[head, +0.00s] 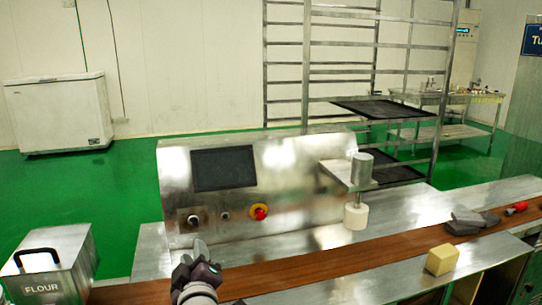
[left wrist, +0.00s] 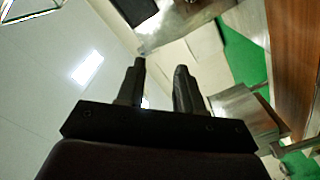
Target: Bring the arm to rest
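My left gripper (head: 201,248) comes up from the bottom of the head view, just in front of the steel encrusting machine (head: 290,160) and below its row of controls. In the left wrist view its two dark fingers (left wrist: 160,80) stand apart with a gap between them and nothing held. The machine's front has a dark screen (head: 224,168), a knob (head: 194,219) and a red button on a yellow ring (head: 260,212). My right gripper is in neither view.
A brown conveyor belt (head: 320,262) runs across the front. A flour box (head: 60,262) stands at left. A yellow block (head: 442,260), grey pieces (head: 470,222) and a red item (head: 517,207) lie at right. A white cylinder (head: 356,216) stands under the nozzle (head: 361,169).

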